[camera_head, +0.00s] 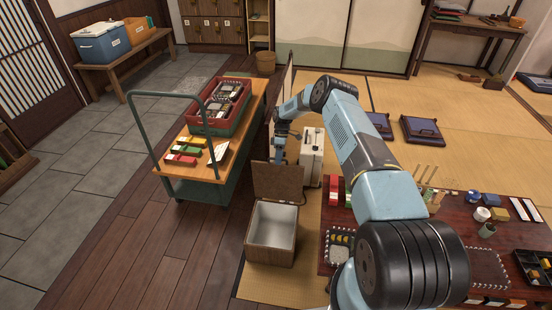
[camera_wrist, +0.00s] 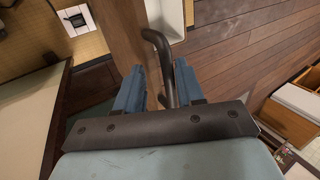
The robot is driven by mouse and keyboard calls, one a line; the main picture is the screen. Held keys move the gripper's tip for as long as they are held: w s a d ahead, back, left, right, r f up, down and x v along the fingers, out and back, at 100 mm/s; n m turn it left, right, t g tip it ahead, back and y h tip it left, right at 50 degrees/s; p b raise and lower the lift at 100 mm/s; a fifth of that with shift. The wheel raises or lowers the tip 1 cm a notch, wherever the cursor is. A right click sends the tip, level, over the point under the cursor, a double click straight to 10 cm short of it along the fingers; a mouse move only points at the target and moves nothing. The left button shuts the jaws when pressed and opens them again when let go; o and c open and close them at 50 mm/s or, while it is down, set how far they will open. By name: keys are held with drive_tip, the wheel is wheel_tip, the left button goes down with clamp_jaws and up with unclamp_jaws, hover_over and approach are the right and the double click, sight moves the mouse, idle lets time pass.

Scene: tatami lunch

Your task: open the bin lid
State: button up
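The bin (camera_head: 272,255) stands on the floor in the head view, a wood-brown box with a pale, empty-looking inside. Its brown lid (camera_head: 278,184) is raised, standing roughly upright at the far edge. My gripper (camera_head: 279,158) is just behind the top of the lid; its fingertips are hard to make out there. In the wrist view my gripper (camera_wrist: 158,80) has its two blue fingers apart, with a dark curved handle (camera_wrist: 158,45) between them, nearer the right finger. A gap shows left of the handle. The brown lid (camera_wrist: 118,25) and pale bin (camera_wrist: 172,14) lie beyond.
A whitish box (camera_head: 312,157) is close on the right. A low red-brown table (camera_head: 440,238) with dishes is at right. Wooden floor (camera_head: 150,260) is clear at front left.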

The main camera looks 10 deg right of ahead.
drive_tip(key=shift+w+d+r, duration=0.1)
drive_tip(key=v, duration=1.3)
drive_tip(key=shift+w+r, duration=0.15)
drive_tip(key=shift+r, duration=0.1)
drive_tip(key=shift+d, duration=0.15)
